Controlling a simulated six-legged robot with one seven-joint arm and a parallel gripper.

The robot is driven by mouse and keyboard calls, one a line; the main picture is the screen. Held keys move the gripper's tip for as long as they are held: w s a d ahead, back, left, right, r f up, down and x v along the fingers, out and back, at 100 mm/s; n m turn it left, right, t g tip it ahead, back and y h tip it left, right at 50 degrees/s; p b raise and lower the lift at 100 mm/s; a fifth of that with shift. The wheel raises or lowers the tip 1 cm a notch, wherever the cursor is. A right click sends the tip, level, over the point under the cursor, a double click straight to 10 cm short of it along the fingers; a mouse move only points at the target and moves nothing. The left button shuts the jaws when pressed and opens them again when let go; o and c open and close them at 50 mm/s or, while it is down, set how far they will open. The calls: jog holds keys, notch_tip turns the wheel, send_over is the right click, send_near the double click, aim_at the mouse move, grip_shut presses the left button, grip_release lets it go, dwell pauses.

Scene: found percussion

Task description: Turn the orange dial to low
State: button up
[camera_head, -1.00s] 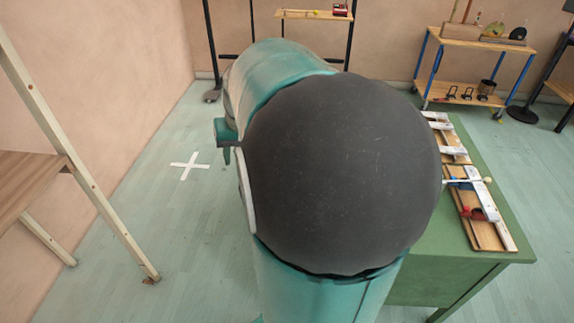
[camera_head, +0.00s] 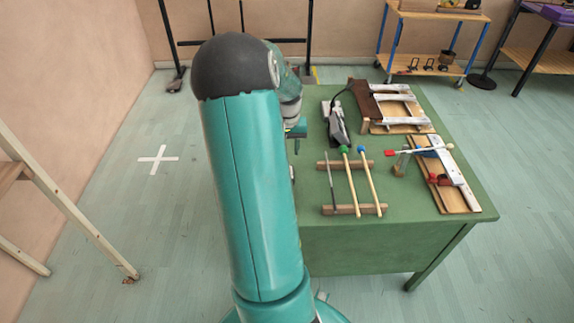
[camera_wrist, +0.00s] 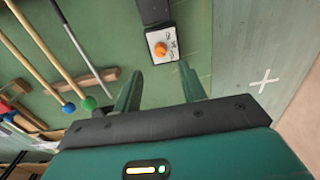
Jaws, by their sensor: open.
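In the wrist view, the orange dial (camera_wrist: 160,48) sits on a white panel (camera_wrist: 154,57) with small dark markings that I cannot read. The panel is at the end of a dark box on the green table. My gripper (camera_wrist: 161,70) is open and empty, its two green fingers pointing toward the panel. The dial lies just beyond the fingertips, between their lines, and looks untouched. In the head view my arm hides the dial and the panel.
The green table (camera_head: 345,232) carries mallets on wooden bars (camera_head: 370,182), a grey tool (camera_head: 336,122), and wooden frames with metal parts (camera_head: 447,175). A wooden rack (camera_head: 65,205) stands at left. Floor with a white cross (camera_head: 157,158) is clear.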

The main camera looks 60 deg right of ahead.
notch_tip(320, 180, down, 8)
dwell(0.4)
grip_shut()
